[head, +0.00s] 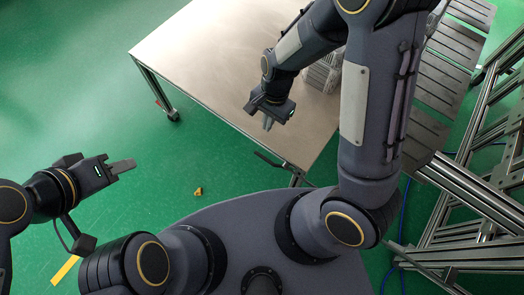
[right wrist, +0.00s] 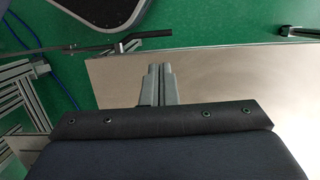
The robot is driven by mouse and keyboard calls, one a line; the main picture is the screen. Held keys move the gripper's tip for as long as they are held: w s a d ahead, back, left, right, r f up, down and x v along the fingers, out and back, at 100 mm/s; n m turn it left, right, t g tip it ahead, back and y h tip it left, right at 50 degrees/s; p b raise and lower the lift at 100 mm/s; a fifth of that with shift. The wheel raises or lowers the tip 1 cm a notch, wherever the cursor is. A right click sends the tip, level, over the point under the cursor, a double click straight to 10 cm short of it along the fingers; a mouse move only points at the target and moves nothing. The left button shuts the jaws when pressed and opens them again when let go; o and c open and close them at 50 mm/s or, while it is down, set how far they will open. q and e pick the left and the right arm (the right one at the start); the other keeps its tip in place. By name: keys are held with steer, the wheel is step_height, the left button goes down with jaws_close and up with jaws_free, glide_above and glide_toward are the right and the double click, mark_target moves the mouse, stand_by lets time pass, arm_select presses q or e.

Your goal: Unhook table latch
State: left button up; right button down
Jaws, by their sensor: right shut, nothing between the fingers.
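The metal-topped table (head: 215,65) stands ahead of me, and its top also shows in the right wrist view (right wrist: 240,85). A thin dark latch lever (head: 268,160) sits at the table's near edge in the head view. A black-tipped lever, likely the same latch, shows in the right wrist view (right wrist: 140,37), beyond the fingertips. My right gripper (head: 268,124) is above the table near that edge, apart from the lever. In the right wrist view its fingers (right wrist: 160,68) are together and empty. My left gripper (head: 132,164) is over the green floor, left of the table; its finger gap is not clear.
A stack of foil trays (head: 321,77) stands on the table, partly behind my right arm. A slatted conveyor (head: 440,85) and an aluminium frame (head: 480,190) are at the right. A small yellow object (head: 198,191) lies on the floor. The table's left part is clear.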

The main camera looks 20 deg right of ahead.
stand_by(0.3)
steer(key=b, duration=0.3)
glide_toward(260, 154)
step_height(260, 154, down, 7)
steer(key=s, duration=0.1)
steer(key=shift+a, duration=0.45)
steer(key=shift+r, duration=0.1)
steer(key=shift+g+h, duration=0.5)
steer(key=shift+w+a+f+b, duration=0.1)
steer(key=shift+f+b, duration=0.45)
steer(key=shift+f, duration=0.65)
steer(key=shift+w+a+f+b, duration=0.15)
steer(key=shift+f+b, duration=0.35)
steer(key=shift+f, duration=0.65)
